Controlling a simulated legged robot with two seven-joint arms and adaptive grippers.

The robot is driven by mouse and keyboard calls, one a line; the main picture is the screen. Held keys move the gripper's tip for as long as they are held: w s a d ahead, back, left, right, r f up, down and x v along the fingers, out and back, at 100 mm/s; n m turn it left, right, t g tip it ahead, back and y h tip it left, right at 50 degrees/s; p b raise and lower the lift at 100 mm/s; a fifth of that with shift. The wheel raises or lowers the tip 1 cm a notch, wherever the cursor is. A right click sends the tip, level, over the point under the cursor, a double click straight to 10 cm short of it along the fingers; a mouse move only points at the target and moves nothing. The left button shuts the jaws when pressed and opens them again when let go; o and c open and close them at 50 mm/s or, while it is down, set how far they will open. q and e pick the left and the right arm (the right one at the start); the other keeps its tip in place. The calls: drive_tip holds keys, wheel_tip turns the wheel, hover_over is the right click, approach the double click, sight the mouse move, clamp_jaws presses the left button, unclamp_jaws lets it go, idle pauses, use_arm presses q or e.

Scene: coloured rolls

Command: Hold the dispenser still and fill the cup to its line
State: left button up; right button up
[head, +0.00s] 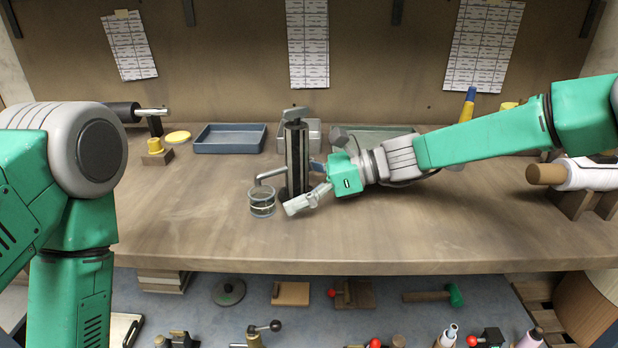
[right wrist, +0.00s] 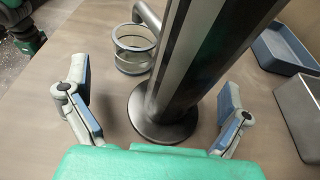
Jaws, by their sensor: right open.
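The dispenser (head: 297,155) is a dark upright column with a grey lever on top, a round base and a bent spout to the left. The clear cup (head: 262,204) stands under the spout's end, with a pale band around it. In the right wrist view, the cup (right wrist: 134,50) is beyond the column (right wrist: 190,60); its fill level is unclear. My right gripper (head: 307,187) is open at the dispenser's lower part. In its wrist view, the column stands between the spread fingers (right wrist: 160,98), with gaps on both sides. My left gripper is out of view.
Behind the dispenser are a blue-grey tray (head: 230,150) and a grey bin (head: 312,130). A yellow-topped piece (head: 155,146) stands at left, and a white roll (head: 590,174) lies on a stand at right. The table's front (head: 380,245) is clear.

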drive_tip(key=c, duration=2)
clamp_jaws()
drive_tip(key=shift+s+f, duration=0.1)
drive_tip(key=shift+f, duration=0.2)
